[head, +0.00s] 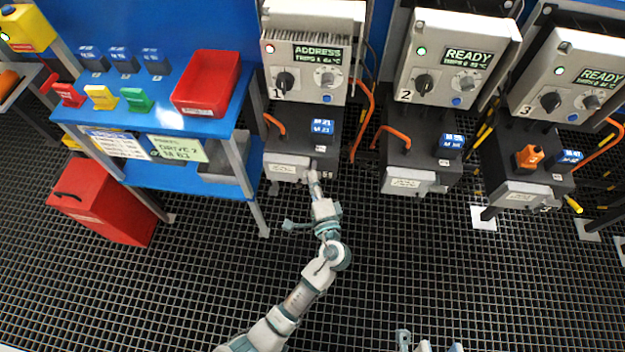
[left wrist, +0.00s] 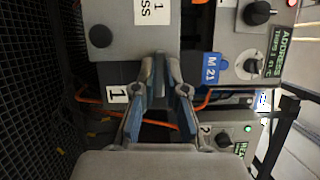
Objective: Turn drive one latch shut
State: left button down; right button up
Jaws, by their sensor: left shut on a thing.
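Drive one (head: 300,130) is the leftmost black unit under the grey control box marked 1, and its pale front plate (head: 285,167) faces me. My left gripper (head: 313,175) is at the right end of this plate. In the left wrist view, my left gripper (left wrist: 159,62) has its fingertips close together against the grey plate (left wrist: 115,35). It is shut on the drive one latch, which is mostly hidden between the fingers, so I cannot tell its angle. A blue M 21 tag (left wrist: 210,68) sits beside the fingers. Part of my right arm shows at the bottom edge.
The drive one display (head: 318,52) reads ADDRESS, with a red light. Drive two (head: 410,145) and drive three (head: 505,165) show READY and green lights. A blue table (head: 190,125) with a red tray (head: 207,82) stands left. Orange cables hang between units. The front grating is clear.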

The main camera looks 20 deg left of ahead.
pick_arm(q)
jog(key=shift+f+n, duration=0.25)
jog(key=shift+n, duration=0.05)
dwell(0.4)
jog(key=c, duration=1.2)
grip_release()
jog(key=shift+r, duration=0.1)
jog(key=v, duration=1.2)
